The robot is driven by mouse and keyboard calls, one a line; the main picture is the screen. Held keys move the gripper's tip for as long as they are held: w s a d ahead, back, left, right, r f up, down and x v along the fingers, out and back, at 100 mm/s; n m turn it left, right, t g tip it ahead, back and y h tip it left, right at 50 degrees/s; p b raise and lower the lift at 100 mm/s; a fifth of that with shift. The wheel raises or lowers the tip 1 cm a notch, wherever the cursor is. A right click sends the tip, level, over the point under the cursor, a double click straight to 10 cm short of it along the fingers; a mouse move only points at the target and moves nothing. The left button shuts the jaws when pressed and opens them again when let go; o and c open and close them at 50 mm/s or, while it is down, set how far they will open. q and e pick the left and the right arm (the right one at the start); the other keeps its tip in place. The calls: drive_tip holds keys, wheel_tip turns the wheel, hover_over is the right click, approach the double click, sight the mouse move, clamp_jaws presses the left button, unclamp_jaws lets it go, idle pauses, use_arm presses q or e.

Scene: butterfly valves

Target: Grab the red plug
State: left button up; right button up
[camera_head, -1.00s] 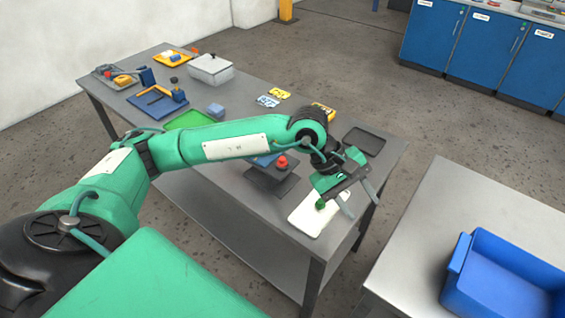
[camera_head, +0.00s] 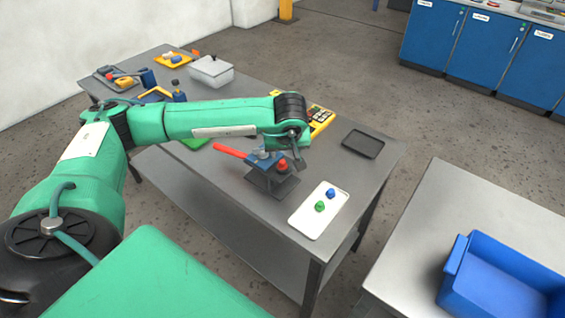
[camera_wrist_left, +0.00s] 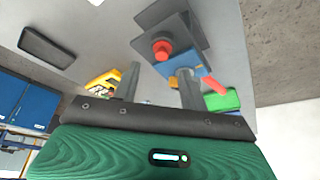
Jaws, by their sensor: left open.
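The red plug (camera_head: 282,165) sits on the dark valve stand (camera_head: 272,180), beside the blue valve body with its red handle (camera_head: 230,152). In the left wrist view the red plug (camera_wrist_left: 162,50) shows against the dark stand (camera_wrist_left: 175,30), ahead of the fingertips. My left gripper (camera_wrist_left: 158,82) is open and empty, with its two fingers apart and the plug clear of them. In the head view my left wrist (camera_head: 290,133) is just above and behind the plug, and hides most of the gripper. My right gripper is not in view.
A white tray (camera_head: 306,222) holds a blue plug (camera_head: 330,193) and a green plug (camera_head: 320,206). A dark tray (camera_head: 362,144) lies to the right. A yellow case (camera_head: 318,122) is behind my wrist. A blue bin (camera_head: 500,275) stands on another table.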

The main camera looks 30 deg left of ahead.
sight(283, 161)
use_arm(q)
drive_tip(key=shift+w+a+f, duration=0.1)
drive_tip(key=shift+a+f, duration=0.05)
drive_tip(key=shift+f, duration=0.25)
drive_tip(key=p+x, duration=0.2)
drive_tip(key=x, duration=0.2)
drive_tip(key=shift+a+f+p, duration=0.15)
drive_tip(key=shift+p, duration=0.25)
drive_tip(key=shift+f, duration=0.3)
drive_tip(key=shift+c, duration=0.6)
drive_tip(key=c, duration=0.7)
